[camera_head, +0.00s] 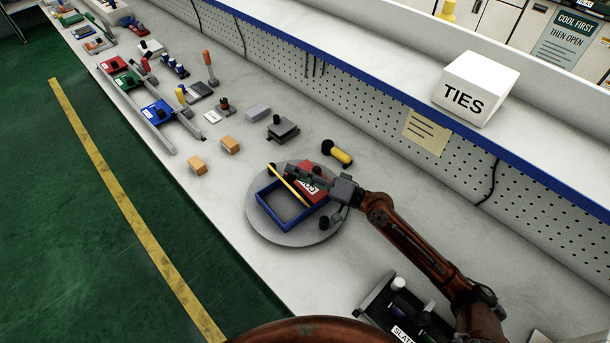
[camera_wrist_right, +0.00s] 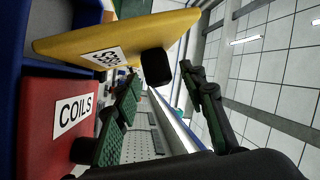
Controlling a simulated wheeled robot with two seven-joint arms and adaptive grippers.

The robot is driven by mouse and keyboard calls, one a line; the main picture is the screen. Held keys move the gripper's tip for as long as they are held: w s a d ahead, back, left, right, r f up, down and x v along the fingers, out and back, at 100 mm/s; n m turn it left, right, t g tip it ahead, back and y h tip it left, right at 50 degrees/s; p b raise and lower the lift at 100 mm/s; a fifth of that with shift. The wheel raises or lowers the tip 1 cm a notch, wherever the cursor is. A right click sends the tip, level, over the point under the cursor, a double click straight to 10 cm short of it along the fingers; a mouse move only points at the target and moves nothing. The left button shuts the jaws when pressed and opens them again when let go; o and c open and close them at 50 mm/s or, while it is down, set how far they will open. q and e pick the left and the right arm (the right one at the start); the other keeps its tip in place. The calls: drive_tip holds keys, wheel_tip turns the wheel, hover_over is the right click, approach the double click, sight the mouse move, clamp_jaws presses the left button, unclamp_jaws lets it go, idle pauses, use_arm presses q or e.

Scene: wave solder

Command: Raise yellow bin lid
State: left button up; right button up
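A bin with blue walls (camera_head: 272,217) sits on a round grey turntable (camera_head: 262,228). Its yellow lid (camera_head: 290,187) shows nearly edge-on in the head view, tilted up from the bin. In the right wrist view the yellow lid (camera_wrist_right: 100,42) has a white label and a black knob (camera_wrist_right: 156,67). A red lid (camera_head: 309,194) labelled COILS lies beside it; it also shows in the wrist view (camera_wrist_right: 45,125). My right gripper (camera_wrist_right: 160,78) is open, its fingers on either side of the black knob with visible gaps. My left gripper is out of view.
A yellow-and-black cylinder (camera_head: 337,153) lies behind the turntable. Two orange blocks (camera_head: 230,144) and a grey block with a dark knob (camera_head: 282,129) stand to the left. A dark tray (camera_head: 402,313) is at the front right. A pegboard wall (camera_head: 350,95) backs the bench.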

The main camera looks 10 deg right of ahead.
drive_tip(key=v, duration=1.2)
drive_tip(key=shift+w, duration=0.1)
